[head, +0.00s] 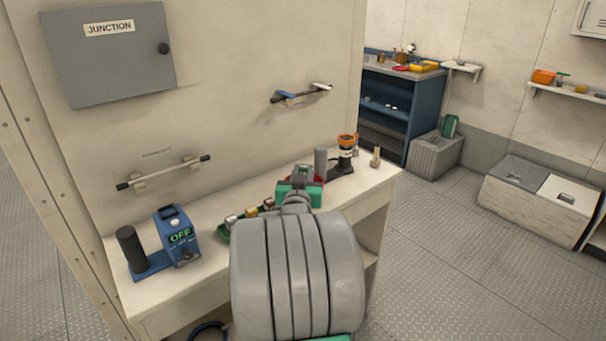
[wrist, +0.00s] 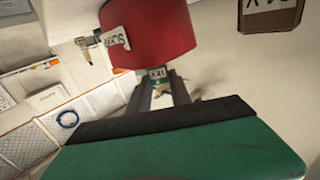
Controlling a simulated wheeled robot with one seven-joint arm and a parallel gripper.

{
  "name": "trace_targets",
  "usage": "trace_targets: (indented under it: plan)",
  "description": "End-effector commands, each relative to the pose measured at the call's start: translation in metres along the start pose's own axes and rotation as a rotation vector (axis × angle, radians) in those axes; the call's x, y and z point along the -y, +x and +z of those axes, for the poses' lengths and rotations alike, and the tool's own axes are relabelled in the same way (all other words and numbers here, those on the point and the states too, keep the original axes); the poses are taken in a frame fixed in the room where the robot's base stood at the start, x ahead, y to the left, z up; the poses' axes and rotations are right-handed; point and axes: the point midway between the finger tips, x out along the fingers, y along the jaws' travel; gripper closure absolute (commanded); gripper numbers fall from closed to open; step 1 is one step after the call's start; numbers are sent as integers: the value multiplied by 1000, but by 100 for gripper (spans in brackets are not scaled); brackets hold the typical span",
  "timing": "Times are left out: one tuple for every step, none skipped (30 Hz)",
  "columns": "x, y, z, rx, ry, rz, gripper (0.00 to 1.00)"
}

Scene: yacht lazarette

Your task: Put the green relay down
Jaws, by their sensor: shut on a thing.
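My gripper (wrist: 158,80) is shut on a small green relay (wrist: 158,73) with a white label, in the wrist view. Only a little of the relay shows between the fingertips, and I cannot read its label surely. Just beyond it is a red container (wrist: 150,35) with a white label, partly cut off. I cannot tell whether the relay touches it. In the head view my gripper (head: 301,183) is over the white workbench (head: 210,262), and my arm hides the relay. A bit of the red container (head: 319,179) shows behind the gripper.
A green tray (head: 224,233) with several small parts lies left of my gripper. A blue device (head: 177,236) reading OFF stands further left. A grey cylinder (head: 321,162) and an orange-topped black item (head: 346,150) stand behind. A grey JUNCTION box (head: 108,60) hangs on the wall.

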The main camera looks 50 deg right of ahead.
Motion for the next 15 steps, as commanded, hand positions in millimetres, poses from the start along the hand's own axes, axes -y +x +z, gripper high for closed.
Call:
trace_targets:
  plan:
    - [0, 0, 2, -1, 0, 0, 100]
    - [0, 0, 3, -1, 0, 0, 100]
    - [0, 0, 4, -1, 0, 1, 100]
    - [0, 0, 4, -1, 0, 1, 100]
    - [0, 0, 5, -1, 0, 1, 100]
    - [0, 0, 6, -1, 0, 1, 100]
    - [0, 0, 6, -1, 0, 1, 100]
    - [0, 0, 7, -1, 0, 1, 100]
    - [-1, 0, 8, -1, 0, 1, 100]
    - [-1, 0, 8, -1, 0, 1, 100]
    - [-1, 0, 8, -2, 0, 1, 100]
    - [-1, 0, 7, -2, 0, 1, 100]
    - [-1, 0, 7, -1, 0, 1, 100]
    - [-1, 0, 7, -1, 0, 1, 73]
    - [-1, 0, 7, -1, 0, 1, 70]
